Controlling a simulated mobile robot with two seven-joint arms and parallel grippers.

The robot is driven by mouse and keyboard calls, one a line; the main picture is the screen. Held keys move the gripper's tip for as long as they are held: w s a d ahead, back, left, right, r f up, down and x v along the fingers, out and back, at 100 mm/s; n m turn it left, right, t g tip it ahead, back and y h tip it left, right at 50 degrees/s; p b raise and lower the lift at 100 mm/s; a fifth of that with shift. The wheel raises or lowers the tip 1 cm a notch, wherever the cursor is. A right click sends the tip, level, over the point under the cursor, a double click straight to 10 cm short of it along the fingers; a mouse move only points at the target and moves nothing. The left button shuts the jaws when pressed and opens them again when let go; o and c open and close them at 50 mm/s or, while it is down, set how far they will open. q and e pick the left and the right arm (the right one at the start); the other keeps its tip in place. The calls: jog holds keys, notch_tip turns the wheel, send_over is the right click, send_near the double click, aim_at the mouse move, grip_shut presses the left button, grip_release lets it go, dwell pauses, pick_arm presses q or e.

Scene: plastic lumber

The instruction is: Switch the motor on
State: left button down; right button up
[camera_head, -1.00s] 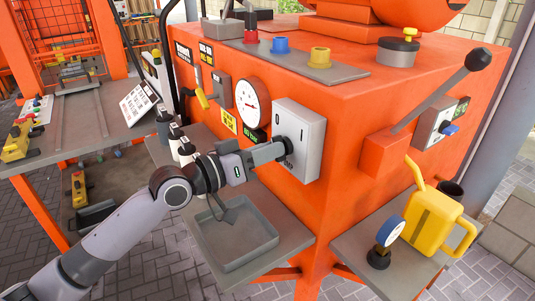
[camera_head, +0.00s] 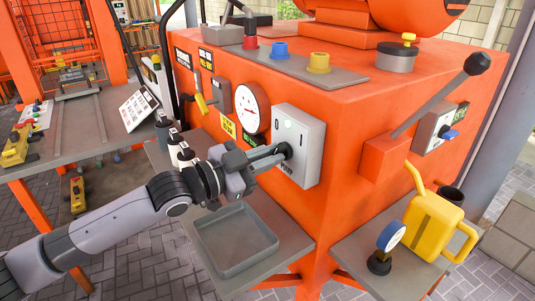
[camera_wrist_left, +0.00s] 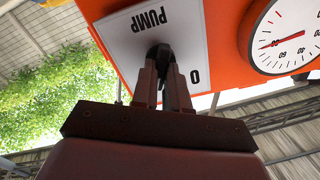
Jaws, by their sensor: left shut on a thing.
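A light grey switch box (camera_head: 312,140) with marks 0 and I and the label PUMP is on the front of the orange machine (camera_head: 350,100). Its black knob (camera_wrist_left: 158,54) sits between the 0 and the PUMP label in the wrist view. My left gripper (camera_head: 284,151) is shut on this knob, with its fingers on both sides of it. The fingers hide part of the knob, so its exact setting is unclear. A pale greenish round spot shows on the box above the knob. My right gripper is not in view.
A grey tray (camera_head: 236,241) is below the arm. A long black-knobbed lever (camera_head: 478,62) sticks out at right.

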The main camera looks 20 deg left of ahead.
pick_arm(q)
jog(key=shift+m, duration=0.6)
jog(key=c, duration=1.1)
grip_release()
jog(key=shift+c, duration=0.2)
jog(key=b+v, duration=0.1)
jog(key=v, duration=0.6)
jog(key=shift+s, duration=0.1)
